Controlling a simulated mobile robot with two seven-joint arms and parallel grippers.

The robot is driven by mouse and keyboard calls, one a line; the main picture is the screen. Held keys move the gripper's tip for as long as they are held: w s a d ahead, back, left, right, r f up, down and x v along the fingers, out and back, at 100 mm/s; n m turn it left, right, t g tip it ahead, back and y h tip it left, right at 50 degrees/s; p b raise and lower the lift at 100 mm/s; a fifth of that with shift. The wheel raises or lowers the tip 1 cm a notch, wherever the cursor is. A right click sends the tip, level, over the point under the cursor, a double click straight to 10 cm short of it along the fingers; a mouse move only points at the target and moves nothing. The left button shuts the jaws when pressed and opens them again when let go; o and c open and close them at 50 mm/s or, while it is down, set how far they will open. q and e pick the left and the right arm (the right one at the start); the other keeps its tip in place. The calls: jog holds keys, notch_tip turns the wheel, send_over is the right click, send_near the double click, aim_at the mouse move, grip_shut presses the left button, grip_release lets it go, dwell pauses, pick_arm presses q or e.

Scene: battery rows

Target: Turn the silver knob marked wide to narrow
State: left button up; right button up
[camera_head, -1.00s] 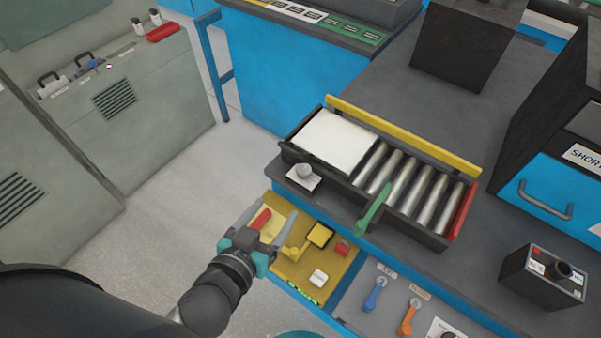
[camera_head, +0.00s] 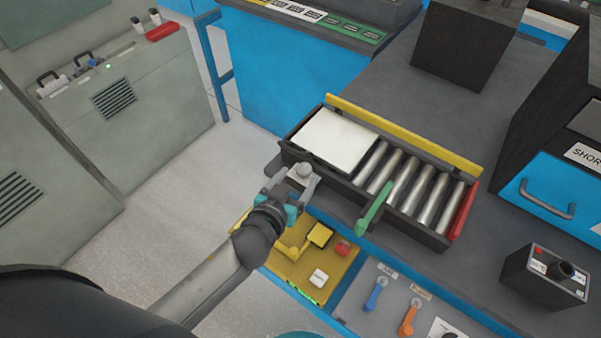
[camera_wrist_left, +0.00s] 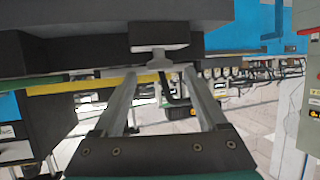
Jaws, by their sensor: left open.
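The silver knob (camera_head: 304,170) sits on a small pale plate at the left front corner of the roller tray. Its marking is not readable. My left gripper (camera_head: 293,179) is at the knob, open, its two fingers reaching up on either side of it and partly covering the plate. In the left wrist view the knob (camera_wrist_left: 158,60) shows between and just beyond the two open fingertips (camera_wrist_left: 160,73). I cannot tell whether a finger touches it. My right gripper is not in view.
The roller tray (camera_head: 446,241) with metal rollers, a white block (camera_head: 335,140) and a green lever (camera_head: 374,203) stands just right of the gripper. Below are a yellow panel (camera_head: 293,269) with buttons, a blue lever (camera_head: 376,293) and an orange lever (camera_head: 408,318). Open floor lies left.

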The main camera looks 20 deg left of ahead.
aim_at(304, 172)
pick_arm(q)
jog(key=shift+x, duration=1.45)
jog(key=shift+c, duration=0.2)
grip_shut()
